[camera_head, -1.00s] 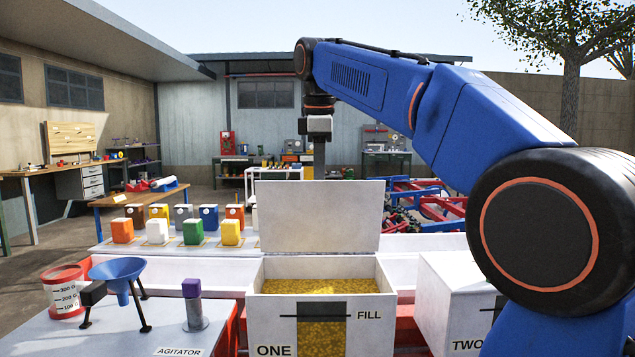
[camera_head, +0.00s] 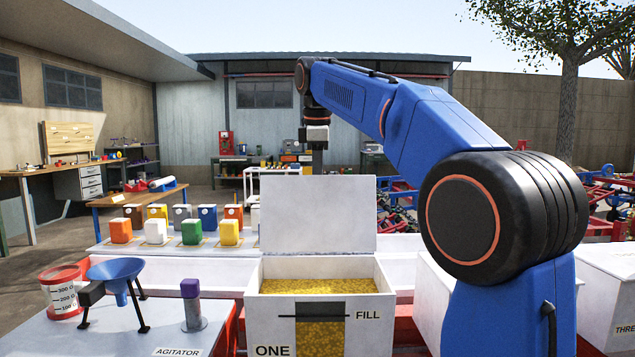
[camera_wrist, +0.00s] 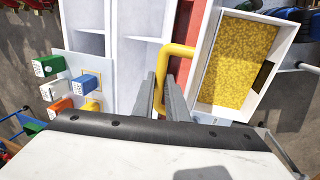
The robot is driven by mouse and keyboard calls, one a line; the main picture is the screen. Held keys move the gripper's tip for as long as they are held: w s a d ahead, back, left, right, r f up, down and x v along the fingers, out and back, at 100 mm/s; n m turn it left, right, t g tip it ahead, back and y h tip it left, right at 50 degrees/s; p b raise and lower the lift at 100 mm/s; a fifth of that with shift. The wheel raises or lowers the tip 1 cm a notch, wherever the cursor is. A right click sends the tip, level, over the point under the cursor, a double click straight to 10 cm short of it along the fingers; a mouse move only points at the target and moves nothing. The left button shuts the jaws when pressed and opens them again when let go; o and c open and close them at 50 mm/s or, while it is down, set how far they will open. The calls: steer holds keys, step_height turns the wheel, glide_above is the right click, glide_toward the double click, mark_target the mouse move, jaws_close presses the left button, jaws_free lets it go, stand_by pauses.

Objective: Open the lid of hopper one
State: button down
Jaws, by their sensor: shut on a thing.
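Hopper one (camera_head: 272,320), a white box labelled ONE, stands open in the middle of the head view with yellow grain (camera_head: 315,287) inside. Its white lid (camera_head: 318,213) stands about upright at the back edge. My gripper (camera_head: 317,160) is behind the lid's top edge, its fingertips hidden by the lid. In the wrist view my dark fingers (camera_wrist: 168,95) are shut around a yellow bar handle (camera_wrist: 180,50) beside the lid, which is seen nearly edge-on. The open grain bin (camera_wrist: 235,65) is to the right there.
A bench (camera_head: 130,335) at the left holds a blue funnel (camera_head: 115,268), a red-rimmed cup (camera_head: 62,292) and a purple-topped post (camera_head: 191,305). Several coloured blocks (camera_head: 191,232) stand behind it. Hopper three (camera_head: 608,290) is at right, with my arm before hopper two.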

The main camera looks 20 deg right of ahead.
steer(key=shift+r, duration=0.25)
steer(key=c, duration=1.8)
jaws_free()
steer(key=shift+o, duration=0.2)
steer(key=shift+f, duration=0.1)
step_height(320, 180, up, 7)
steer(key=s, duration=0.1)
steer(key=shift+s+a+r, duration=0.15)
steer(key=shift+a+r, duration=0.05)
steer(key=shift+a, duration=0.05)
